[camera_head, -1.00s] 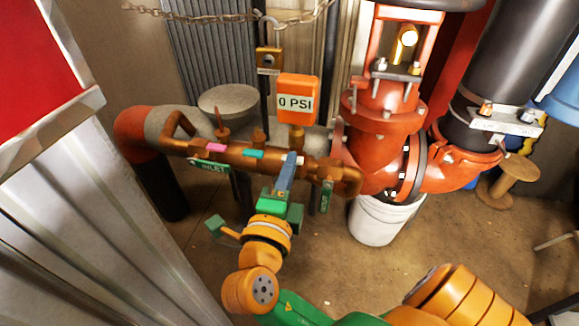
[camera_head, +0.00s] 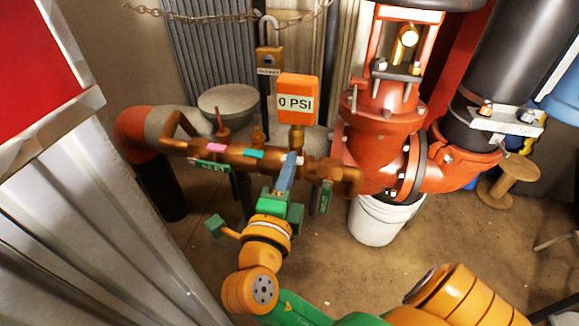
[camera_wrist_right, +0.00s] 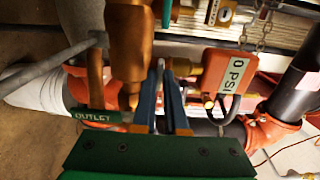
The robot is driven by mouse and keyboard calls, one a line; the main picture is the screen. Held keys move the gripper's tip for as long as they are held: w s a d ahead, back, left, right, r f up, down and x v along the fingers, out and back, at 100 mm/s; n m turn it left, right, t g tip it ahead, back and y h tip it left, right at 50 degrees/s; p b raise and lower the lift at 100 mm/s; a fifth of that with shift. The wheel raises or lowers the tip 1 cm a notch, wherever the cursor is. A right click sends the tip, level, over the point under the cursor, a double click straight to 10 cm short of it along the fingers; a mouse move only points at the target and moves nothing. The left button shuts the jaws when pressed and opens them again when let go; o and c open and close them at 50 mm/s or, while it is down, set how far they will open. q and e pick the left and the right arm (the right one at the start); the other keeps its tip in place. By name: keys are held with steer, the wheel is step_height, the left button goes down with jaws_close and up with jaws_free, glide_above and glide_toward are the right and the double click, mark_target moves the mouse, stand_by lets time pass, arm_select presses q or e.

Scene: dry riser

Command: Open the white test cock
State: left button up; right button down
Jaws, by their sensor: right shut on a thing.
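A copper pipe assembly (camera_head: 225,157) crosses the middle of the head view, with a pink test cock handle (camera_head: 215,147) and a teal one (camera_head: 253,154) on it. The white test cock (camera_head: 299,160) shows only as a small pale bit beside my right gripper (camera_head: 289,158), whose blue fingers hide most of it. In the right wrist view, the fingers (camera_wrist_right: 160,72) are close together around a thin piece beside the copper body (camera_wrist_right: 128,45). The right gripper is shut on the white test cock's handle, as far as shows. My left gripper is out of view.
An orange "0 PSI" gauge (camera_head: 297,98) stands just behind the gripper. Green tags hang at the inlet (camera_head: 210,165) and the outlet (camera_head: 327,196). Large red pipework (camera_head: 385,130) stands at right above a white bucket (camera_head: 378,220). A corrugated metal panel (camera_head: 90,220) fills the left.

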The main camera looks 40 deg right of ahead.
steer(key=n+p, duration=0.8)
steer(key=n, duration=1)
steer(key=shift+n, duration=0.3)
steer(key=c, duration=1)
jaws_free()
steer(key=shift+o, duration=0.2)
steer(key=shift+s+a, duration=0.1)
steer(key=b+v, duration=0.1)
steer(key=v, duration=0.3)
steer(key=shift+s+a, duration=0.25)
